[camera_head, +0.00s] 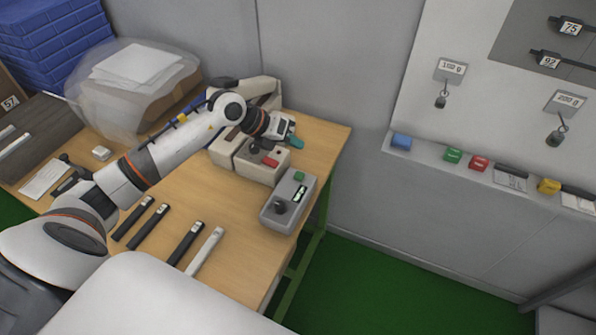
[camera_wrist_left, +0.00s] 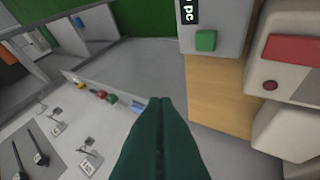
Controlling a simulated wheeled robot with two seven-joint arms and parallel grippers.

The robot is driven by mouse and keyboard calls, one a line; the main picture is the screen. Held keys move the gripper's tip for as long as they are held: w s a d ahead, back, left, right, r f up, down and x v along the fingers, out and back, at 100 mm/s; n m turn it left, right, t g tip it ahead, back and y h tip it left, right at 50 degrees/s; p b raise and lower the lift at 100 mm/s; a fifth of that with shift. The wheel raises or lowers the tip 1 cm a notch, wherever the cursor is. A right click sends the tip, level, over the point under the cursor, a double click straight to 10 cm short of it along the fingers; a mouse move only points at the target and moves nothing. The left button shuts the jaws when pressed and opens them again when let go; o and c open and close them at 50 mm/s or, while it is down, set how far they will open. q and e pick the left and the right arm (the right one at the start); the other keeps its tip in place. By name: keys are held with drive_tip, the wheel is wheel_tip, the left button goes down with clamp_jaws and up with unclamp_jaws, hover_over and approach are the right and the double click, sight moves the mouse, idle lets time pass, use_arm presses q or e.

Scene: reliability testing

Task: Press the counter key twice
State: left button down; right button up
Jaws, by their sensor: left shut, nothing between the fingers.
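A grey box (camera_head: 271,214) with a small lit display, a black knob and a green key (camera_head: 299,176) stands on the wooden table. In the left wrist view the green key (camera_wrist_left: 205,41) is at the top, right of my fingertips. A beige box (camera_head: 257,172) with a red key (camera_head: 271,162) stands beside it; the red key (camera_wrist_left: 292,50) shows at the right of the wrist view. My left gripper (camera_head: 297,143) has its teal fingers shut and empty, beyond both boxes and apart from the green key. My right gripper is not in view.
Black bars (camera_head: 185,243) and a pale bar (camera_head: 206,251) lie on the table's near part. A clear bag over a carton (camera_head: 130,85) stands at the back left. A grey wall with a ledge (camera_head: 430,153) rises beyond the table's right edge.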

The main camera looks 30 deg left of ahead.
use_arm(q)
drive_tip(key=b, duration=0.6)
hover_over(294, 176)
wheel_tip(294, 176, down, 8)
drive_tip(key=shift+r, duration=0.1)
drive_tip(key=shift+f+b, duration=0.3)
drive_tip(key=shift+f, duration=0.25)
idle(1.2)
drive_tip(key=shift+f, duration=0.1)
drive_tip(key=shift+f, duration=0.3)
